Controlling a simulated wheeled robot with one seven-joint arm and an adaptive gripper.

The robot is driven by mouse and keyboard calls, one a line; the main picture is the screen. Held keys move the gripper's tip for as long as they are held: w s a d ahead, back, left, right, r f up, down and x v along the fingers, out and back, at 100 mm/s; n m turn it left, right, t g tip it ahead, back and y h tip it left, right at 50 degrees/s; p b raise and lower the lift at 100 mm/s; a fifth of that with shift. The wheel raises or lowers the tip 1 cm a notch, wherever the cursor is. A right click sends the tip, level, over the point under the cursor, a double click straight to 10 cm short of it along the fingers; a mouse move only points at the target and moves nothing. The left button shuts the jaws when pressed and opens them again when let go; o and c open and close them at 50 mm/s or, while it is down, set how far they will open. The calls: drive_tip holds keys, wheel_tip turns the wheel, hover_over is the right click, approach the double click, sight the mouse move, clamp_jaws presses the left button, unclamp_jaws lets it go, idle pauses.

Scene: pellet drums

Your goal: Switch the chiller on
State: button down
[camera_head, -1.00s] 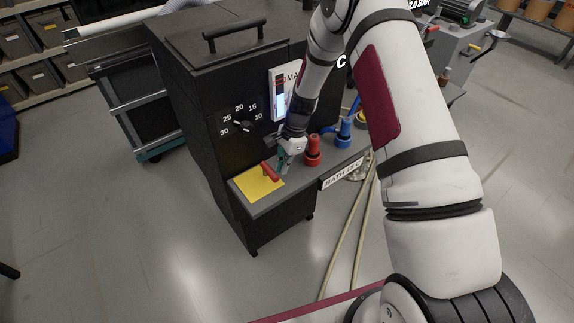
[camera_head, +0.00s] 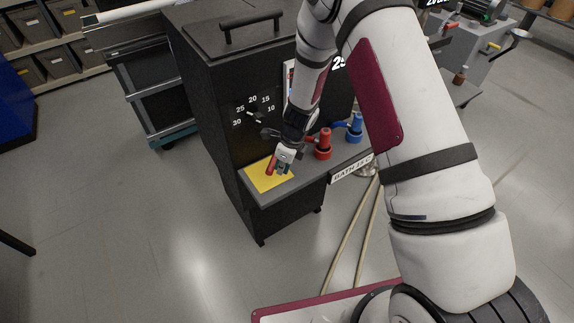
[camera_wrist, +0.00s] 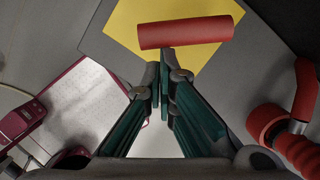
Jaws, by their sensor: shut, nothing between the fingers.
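The chiller is a black cabinet (camera_head: 215,95) with a temperature dial (camera_head: 254,115) on its front and a low grey shelf (camera_head: 322,181). A red bar handle (camera_head: 270,166) lies over a yellow plate (camera_head: 262,182) at the shelf's left end. My gripper (camera_head: 281,170) is at the handle's right side, low over the shelf. In the wrist view the red handle (camera_wrist: 185,32) runs across, just beyond my fingertips (camera_wrist: 163,68). The fingers are together with nothing between them. Whether they touch the handle, I cannot tell.
A red valve (camera_head: 323,146) and a blue valve (camera_head: 354,127) stand on the shelf right of my gripper. Pale hoses (camera_head: 352,235) run across the floor.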

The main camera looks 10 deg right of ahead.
sight(268, 170)
drive_tip(key=a+m, duration=0.1)
drive_tip(key=m, duration=0.1)
drive_tip(key=a+m+b, duration=0.1)
drive_tip(key=m, duration=0.1)
drive_tip(key=shift+w+a+t+h, duration=0.15)
drive_tip(key=shift+a+t+h, duration=0.2)
drive_tip(key=shift+t+h, duration=0.05)
drive_tip(key=shift+w+a+m+b, duration=0.3)
drive_tip(key=shift+a+b, duration=0.25)
drive_tip(key=shift+a, duration=0.2)
